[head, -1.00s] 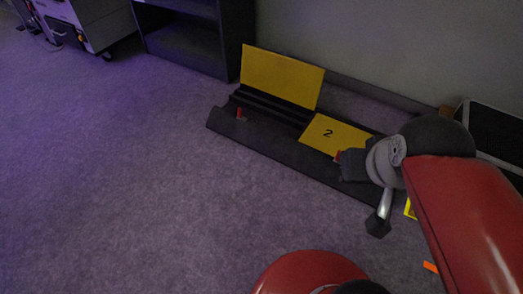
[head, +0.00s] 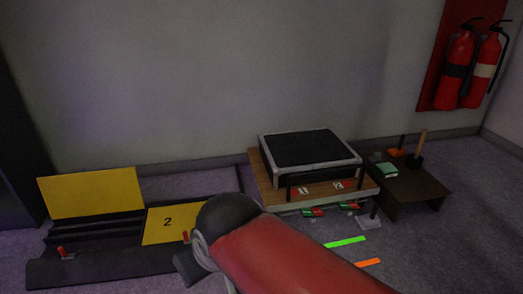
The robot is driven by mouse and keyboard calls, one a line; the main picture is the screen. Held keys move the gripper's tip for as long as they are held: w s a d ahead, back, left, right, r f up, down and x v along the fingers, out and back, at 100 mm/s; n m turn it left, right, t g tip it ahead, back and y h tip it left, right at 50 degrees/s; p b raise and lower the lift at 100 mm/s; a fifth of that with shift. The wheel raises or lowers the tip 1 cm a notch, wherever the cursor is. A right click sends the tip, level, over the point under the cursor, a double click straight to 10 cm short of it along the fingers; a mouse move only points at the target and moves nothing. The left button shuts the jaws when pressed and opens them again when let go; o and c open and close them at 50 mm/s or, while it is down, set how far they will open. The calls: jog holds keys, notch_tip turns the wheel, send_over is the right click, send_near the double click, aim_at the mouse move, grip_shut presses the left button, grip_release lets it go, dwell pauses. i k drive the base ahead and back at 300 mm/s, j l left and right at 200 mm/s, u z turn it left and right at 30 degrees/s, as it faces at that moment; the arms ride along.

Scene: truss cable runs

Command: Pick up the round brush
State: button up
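A tool with an upright tan wooden handle and a dark head, which looks like the round brush (head: 422,143), stands on a low dark brown table (head: 435,185) at the right of the head view. It is small, so its bristles cannot be made out. My red arm with its dark joint crosses the lower middle of the view, well to the left of that table. My gripper's fingers do not show. Nothing covers the brush's handle.
Beside the brush are a pale green block (head: 387,170) and an orange item (head: 397,152). A wooden platform with a black-topped box (head: 305,148) stands left of the table. A cable tray with yellow covers (head: 95,192) lies at left. Fire extinguishers (head: 456,68) hang at right.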

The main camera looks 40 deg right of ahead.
aim_at(424, 132)
jog(key=z, duration=0.5)
jog(key=k+z, duration=0.1)
jog(key=z, duration=0.85)
jog(key=l+z, duration=0.1)
jog(key=z, duration=0.4)
jog(key=k+z, duration=0.1)
jog(key=z, duration=0.35)
